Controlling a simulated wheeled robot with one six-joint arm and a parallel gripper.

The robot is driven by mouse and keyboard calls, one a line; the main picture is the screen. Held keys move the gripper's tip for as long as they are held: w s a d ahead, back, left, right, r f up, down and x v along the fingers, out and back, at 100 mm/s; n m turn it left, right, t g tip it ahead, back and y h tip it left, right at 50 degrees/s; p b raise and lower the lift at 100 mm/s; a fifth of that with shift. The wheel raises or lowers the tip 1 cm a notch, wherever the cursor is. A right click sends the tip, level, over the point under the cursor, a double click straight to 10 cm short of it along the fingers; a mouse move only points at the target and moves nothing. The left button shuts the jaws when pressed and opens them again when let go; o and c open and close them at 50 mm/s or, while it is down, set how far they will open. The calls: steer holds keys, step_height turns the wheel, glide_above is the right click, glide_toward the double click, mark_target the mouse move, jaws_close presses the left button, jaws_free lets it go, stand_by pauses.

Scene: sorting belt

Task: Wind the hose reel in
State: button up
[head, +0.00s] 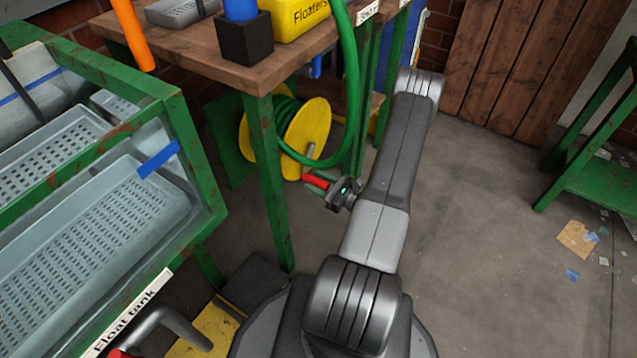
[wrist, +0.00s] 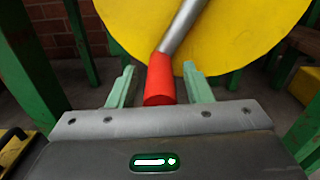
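The hose reel has yellow discs (head: 308,132) and stands under the wooden table. The green hose (head: 351,70) is partly wound on it and loops up past the table top. A grey crank arm (wrist: 184,25) crosses the yellow disc (wrist: 235,30) in the wrist view. It ends in a red handle (wrist: 160,80), which also shows in the head view (head: 316,181). My gripper (head: 322,187) is at the handle. In the wrist view my gripper (wrist: 158,70) is open, with the handle between its fingers and a gap on each side.
The wooden table (head: 185,50) has a green leg (head: 270,190) close left of my gripper. The green float tank frame (head: 185,130) with grey perforated trays stands at the left. The floor (head: 480,220) to the right is mostly clear, with scraps near a green stand (head: 600,180).

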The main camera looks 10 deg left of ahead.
jaws_close()
steer(key=shift+s, duration=0.1)
steer(key=s+a+r+m+p, duration=0.2)
steer(key=s+r+m+p, duration=0.3)
steer(key=r+m, duration=0.4)
steer(key=w+d+r+m+p, duration=0.1)
steer(key=w+r+m+p, duration=0.2)
steer(key=r+m+p, duration=0.5)
steer(key=shift+w+d+r+m, duration=0.3)
steer(key=shift+r+m, duration=0.2)
steer(key=shift+m, duration=1.2)
steer(key=shift+o, duration=0.7)
jaws_free()
